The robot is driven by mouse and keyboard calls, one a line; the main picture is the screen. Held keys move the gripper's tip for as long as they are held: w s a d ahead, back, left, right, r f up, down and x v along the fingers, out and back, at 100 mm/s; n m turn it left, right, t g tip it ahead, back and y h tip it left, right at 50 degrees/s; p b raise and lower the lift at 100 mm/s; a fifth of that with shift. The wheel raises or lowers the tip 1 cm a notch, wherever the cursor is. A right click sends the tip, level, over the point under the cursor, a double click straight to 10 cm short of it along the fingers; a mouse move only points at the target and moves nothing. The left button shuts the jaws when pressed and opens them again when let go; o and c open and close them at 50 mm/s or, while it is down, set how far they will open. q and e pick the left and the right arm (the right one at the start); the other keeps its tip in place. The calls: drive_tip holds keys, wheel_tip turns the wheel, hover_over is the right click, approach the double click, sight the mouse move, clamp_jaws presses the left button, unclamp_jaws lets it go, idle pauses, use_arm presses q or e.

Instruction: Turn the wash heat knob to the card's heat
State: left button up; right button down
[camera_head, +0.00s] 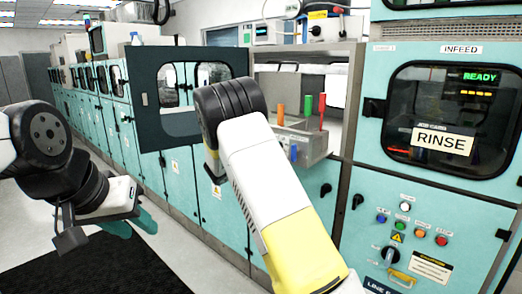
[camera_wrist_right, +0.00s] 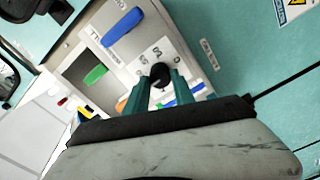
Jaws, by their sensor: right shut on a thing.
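The wash heat knob (camera_wrist_right: 160,74) is black and sits on a pale panel with a dial of small numbers, too small to read surely. In the right wrist view, the two teal fingers of my right gripper (camera_wrist_right: 160,88) are closed around it, hiding its lower part. In the head view my right arm hides the knob and that gripper. A job card (camera_head: 441,140) reading RINSE is behind the infeed window; no heat value is legible on it. My left gripper (camera_head: 130,227) is at the left, empty, its teal fingers apart, away from the machines.
The grey module (camera_head: 310,140) carries upright orange, green and red handles; a blue handle (camera_wrist_right: 123,27) is near the knob in the wrist view. An open teal door (camera_head: 160,125) stands left of my right arm. Buttons and a lower black knob (camera_head: 390,255) are at right.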

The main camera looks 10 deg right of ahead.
drive_tip(key=m, duration=0.6)
drive_tip(key=shift+f, duration=0.1)
drive_tip(key=shift+m, duration=0.3)
idle(0.3)
drive_tip(key=c, duration=1.1)
unclamp_jaws()
drive_tip(key=shift+o, duration=0.2)
drive_tip(key=shift+a, duration=0.15)
drive_tip(key=v, duration=0.7)
drive_tip(key=shift+s+a, duration=0.2)
drive_tip(key=shift+s, duration=0.1)
